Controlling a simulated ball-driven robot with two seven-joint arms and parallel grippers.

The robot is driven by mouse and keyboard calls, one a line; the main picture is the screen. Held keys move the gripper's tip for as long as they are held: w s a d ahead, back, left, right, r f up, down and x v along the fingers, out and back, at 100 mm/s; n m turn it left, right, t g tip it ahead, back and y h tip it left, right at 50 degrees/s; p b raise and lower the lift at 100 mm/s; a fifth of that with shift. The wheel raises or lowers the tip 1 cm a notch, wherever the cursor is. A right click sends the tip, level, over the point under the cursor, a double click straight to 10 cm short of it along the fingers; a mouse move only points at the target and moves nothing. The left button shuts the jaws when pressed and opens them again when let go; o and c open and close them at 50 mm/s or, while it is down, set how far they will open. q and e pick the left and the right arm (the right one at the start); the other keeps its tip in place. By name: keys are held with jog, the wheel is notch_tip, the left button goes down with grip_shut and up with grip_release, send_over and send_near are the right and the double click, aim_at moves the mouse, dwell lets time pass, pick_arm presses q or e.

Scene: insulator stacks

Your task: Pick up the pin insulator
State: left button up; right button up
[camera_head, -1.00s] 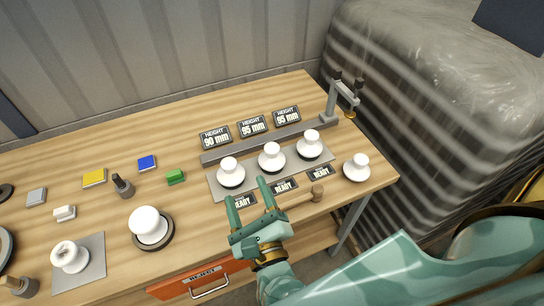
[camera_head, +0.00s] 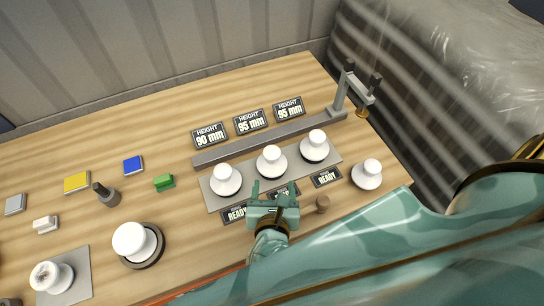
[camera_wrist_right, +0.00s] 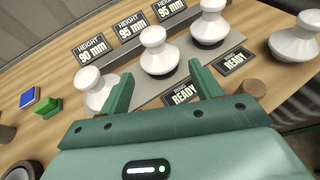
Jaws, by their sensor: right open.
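Several white insulators are in the head view, and I cannot tell which is the pin insulator. Three stand upright on a grey mat (camera_head: 216,203): left (camera_head: 226,180), middle (camera_head: 271,160) and right (camera_head: 315,147). Another insulator (camera_head: 367,174) stands on the bare wood to their right. My right gripper (camera_head: 273,187) is open and empty, just in front of the middle insulator. In the right wrist view the middle insulator (camera_wrist_right: 157,52) shows beyond and between my open fingers (camera_wrist_right: 159,72), apart from them. My left gripper is out of view.
A grey rail (camera_head: 265,140) with a clamp post (camera_head: 341,92) stands behind the mat. READY plates (camera_head: 326,178) lie in front, one partly hidden by my gripper. A brown wooden piece (camera_head: 322,204) is right of my gripper. A white insulator on a dark base (camera_head: 130,240) stands left.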

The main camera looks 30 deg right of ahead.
aim_at(272, 162)
jog(key=b+x, duration=0.2)
jog(key=x, duration=0.5)
jog(key=shift+w+d+f, duration=0.1)
jog(key=shift+w+f, duration=0.05)
jog(key=shift+w+d+f+b, duration=0.1)
jog(key=shift+w+d+b, duration=0.15)
jog(key=shift+w, duration=0.3)
jog(key=x, duration=0.1)
jog(key=b+x, duration=0.1)
jog(key=x, duration=0.2)
jog(key=shift+w+a+b, duration=0.2)
jog(key=shift+w+b, duration=0.15)
jog(key=shift+b, duration=0.05)
jog(key=shift+s, duration=0.1)
jog(key=shift+c, duration=1.2)
grip_shut()
